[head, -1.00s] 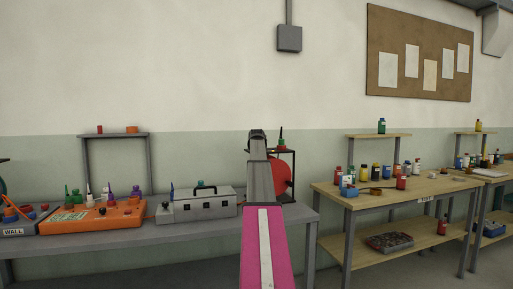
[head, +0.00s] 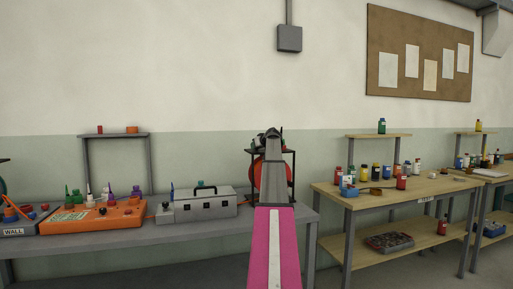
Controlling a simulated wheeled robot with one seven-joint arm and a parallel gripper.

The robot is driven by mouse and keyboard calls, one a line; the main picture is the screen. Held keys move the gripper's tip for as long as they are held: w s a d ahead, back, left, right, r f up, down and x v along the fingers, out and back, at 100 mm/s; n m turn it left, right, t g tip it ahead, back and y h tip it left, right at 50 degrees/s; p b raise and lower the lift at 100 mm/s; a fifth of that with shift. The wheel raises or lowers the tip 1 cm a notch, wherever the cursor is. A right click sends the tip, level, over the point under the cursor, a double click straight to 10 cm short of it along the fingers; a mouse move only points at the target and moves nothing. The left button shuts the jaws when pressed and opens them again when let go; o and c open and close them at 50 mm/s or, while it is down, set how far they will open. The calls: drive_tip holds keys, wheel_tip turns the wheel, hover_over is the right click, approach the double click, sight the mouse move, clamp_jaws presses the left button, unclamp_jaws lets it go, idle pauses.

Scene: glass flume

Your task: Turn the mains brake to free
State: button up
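My gripper (head: 272,134) is at the far end of my raised arm, in front of the wall and the right end of the long grey bench. It is small and seen from behind, so its fingers cannot be told apart. A red disc or reel (head: 258,175) in a dark frame stands on the bench behind my arm, which hides much of it. I cannot make out a part marked as the mains brake. No contact between gripper and reel can be seen.
On the grey bench (head: 150,236), an orange panel (head: 98,221) with coloured knobs and a grey box with a handle (head: 197,209) stand to the left. A wooden table (head: 345,199) with bottles stands to the right. A floor gap lies between bench and table.

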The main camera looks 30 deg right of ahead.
drive_tip(key=shift+f, duration=0.1)
idle(0.3)
drive_tip(key=o, duration=0.9)
drive_tip(key=shift+s, duration=0.15)
drive_tip(key=v, duration=1)
drive_tip(key=shift+s+r, duration=0.2)
drive_tip(key=shift+r, duration=0.05)
drive_tip(key=shift+d, duration=0.1)
